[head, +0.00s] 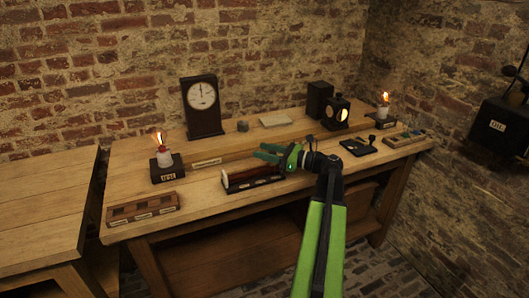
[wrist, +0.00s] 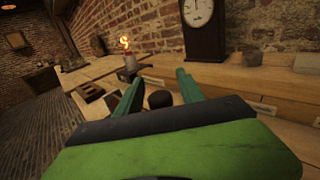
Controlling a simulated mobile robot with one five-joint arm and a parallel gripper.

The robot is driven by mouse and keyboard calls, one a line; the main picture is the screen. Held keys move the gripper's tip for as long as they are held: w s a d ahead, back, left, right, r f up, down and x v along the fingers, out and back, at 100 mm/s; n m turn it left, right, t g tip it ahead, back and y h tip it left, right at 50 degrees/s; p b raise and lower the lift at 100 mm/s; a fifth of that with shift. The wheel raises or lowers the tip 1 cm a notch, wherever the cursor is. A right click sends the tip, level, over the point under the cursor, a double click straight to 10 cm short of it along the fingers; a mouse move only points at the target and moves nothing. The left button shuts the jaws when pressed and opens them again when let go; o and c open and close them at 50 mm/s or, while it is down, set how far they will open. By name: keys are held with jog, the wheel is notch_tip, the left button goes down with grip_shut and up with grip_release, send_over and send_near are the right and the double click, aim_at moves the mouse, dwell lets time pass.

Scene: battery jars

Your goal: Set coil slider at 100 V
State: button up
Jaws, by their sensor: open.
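The coil slider (head: 238,184) is a long dark unit with a brown top and pale labels along its front, lying near the front edge of the bench. My gripper (head: 266,153) is above its right part, fingers pointing left. In the wrist view my gripper (wrist: 158,82) has its two green fingers spread apart. A dark rounded knob (wrist: 160,99) shows between them; it looks like the slider's knob, and I cannot tell whether a finger touches it. My gripper hides part of the coil unit, and the scale marks are too small to read.
A clock (head: 202,107) stands behind. A dark lantern box (head: 336,113), a second lamp (head: 385,108) and a black switch plate (head: 358,147) are to the right.

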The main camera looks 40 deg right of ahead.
grip_shut()
dwell(1.4)
